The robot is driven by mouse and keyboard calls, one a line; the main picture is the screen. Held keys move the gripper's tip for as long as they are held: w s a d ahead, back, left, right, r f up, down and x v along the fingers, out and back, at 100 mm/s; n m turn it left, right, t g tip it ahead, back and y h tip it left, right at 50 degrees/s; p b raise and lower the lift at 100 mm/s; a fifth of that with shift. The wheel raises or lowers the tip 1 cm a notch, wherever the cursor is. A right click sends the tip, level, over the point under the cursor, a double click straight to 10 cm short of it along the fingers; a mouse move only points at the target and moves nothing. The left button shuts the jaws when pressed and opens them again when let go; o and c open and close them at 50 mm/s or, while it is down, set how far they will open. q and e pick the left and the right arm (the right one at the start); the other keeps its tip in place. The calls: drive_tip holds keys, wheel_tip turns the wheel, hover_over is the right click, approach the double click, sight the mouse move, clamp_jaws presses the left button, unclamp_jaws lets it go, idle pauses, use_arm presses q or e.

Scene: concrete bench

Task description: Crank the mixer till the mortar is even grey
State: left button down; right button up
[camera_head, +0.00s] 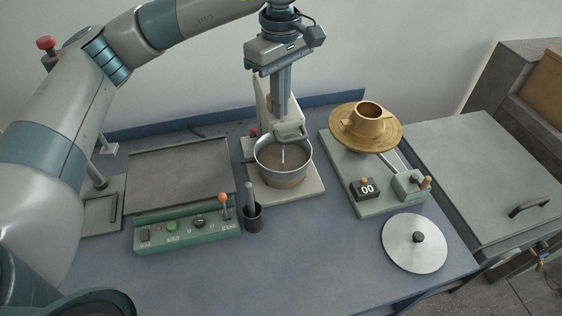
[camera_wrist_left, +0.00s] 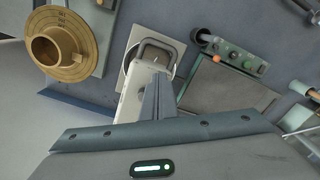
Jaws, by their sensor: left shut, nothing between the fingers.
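The mixer (camera_head: 262,95) stands on a pale base plate at the back middle of the bench, with a metal bowl (camera_head: 283,178) on it. Brownish-grey mortar (camera_head: 270,154) shows inside the bowl, with a thin pale rod reaching into it; its evenness is too small to judge. A grey looped handle (camera_head: 291,133) sits above the bowl's back rim; it also shows in the left wrist view (camera_wrist_left: 155,45). My left gripper (camera_head: 283,114) points down beside the mixer's column, above the handle, fingers shut and empty. Contact with the handle cannot be told. My right gripper is out of view.
A round metal lid (camera_head: 414,243) lies front right. The front middle bench is clear.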

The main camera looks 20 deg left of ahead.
use_arm(q)
drive_tip(key=w+a, duration=0.4)
drive_tip(key=shift+w+a+r, duration=0.15)
drive_tip(key=shift+w+a, duration=0.05)
drive_tip(key=shift+w, duration=0.2)
drive_tip(key=shift+w+r, duration=0.3)
drive_tip(key=shift+r, duration=0.1)
drive_tip(key=shift+w+r, duration=0.1)
drive_tip(key=shift+w, duration=0.05)
drive_tip(key=c, duration=2.4)
unclamp_jaws()
drive_tip(key=shift+w+a+f, duration=0.4)
drive_tip(key=shift+w+f, duration=0.3)
drive_tip(key=shift+w, duration=0.1)
drive_tip(key=shift+c, duration=0.2)
drive_tip(key=o, duration=0.4)
drive_tip(key=shift+w+f, duration=0.1)
drive_tip(key=shift+w, duration=0.05)
drive_tip(key=shift+o, duration=0.2)
drive_tip(key=shift+s+d, duration=0.15)
drive_tip(key=shift+s, duration=0.05)
drive_tip(key=shift+s+d+r, duration=0.15)
drive_tip(key=shift+s+r, duration=0.1)
drive_tip(key=shift+s+d, duration=0.1)
drive_tip(key=shift+f, duration=0.15)
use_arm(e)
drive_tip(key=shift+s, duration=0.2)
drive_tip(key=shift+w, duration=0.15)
